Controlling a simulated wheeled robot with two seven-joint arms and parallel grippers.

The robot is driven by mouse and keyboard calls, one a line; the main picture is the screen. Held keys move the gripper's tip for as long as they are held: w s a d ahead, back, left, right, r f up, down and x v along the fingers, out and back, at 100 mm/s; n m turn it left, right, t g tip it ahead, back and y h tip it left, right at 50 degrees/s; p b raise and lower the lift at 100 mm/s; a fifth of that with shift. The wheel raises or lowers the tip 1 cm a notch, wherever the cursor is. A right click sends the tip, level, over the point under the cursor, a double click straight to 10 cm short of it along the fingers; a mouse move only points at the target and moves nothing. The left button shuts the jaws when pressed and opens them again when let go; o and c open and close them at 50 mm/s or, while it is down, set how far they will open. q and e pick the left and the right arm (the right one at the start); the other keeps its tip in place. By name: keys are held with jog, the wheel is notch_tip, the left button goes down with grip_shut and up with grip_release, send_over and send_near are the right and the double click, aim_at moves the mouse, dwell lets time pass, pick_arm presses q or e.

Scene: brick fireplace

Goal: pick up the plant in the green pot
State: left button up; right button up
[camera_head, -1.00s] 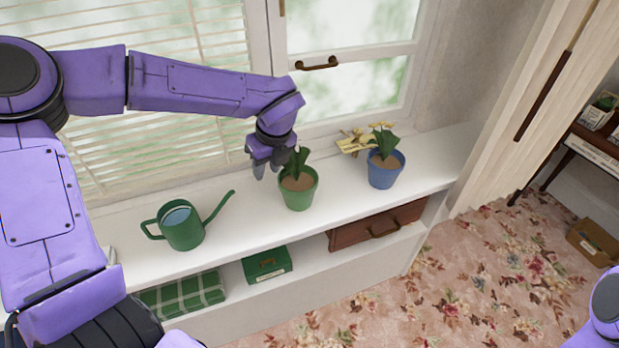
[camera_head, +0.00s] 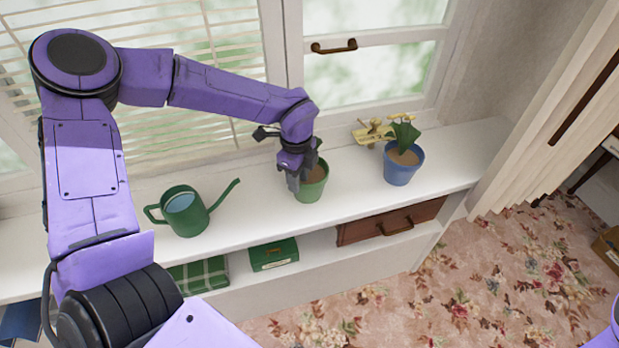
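The green pot (camera_head: 315,187) stands upright on the white windowsill shelf, with brown soil showing at its right side. My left gripper (camera_head: 296,184) is at the pot's left rim, pointing down, and covers the place of the plant's leaves. I cannot tell whether its fingers are open or shut, or whether they touch the plant or the rim. My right gripper is out of view; only a bit of my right arm shows at the lower right edge.
A blue pot (camera_head: 401,172) with a leafy plant stands to the right, a yellow toy plane (camera_head: 371,132) behind it. A green watering can (camera_head: 186,212) stands to the left. The window (camera_head: 365,75) is close behind. Below are a green box (camera_head: 273,254) and a brown case (camera_head: 365,228).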

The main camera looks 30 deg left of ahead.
pick_arm(q)
jog(key=shift+s+r, duration=0.2)
jog(key=shift+s, duration=0.1)
jog(key=shift+c, duration=0.3)
jog(key=shift+s+r, duration=0.2)
jog(key=shift+s, duration=0.2)
grip_shut()
jog(key=shift+w+f, duration=0.1)
jog(key=shift+w, duration=0.05)
jog(key=shift+f, duration=0.1)
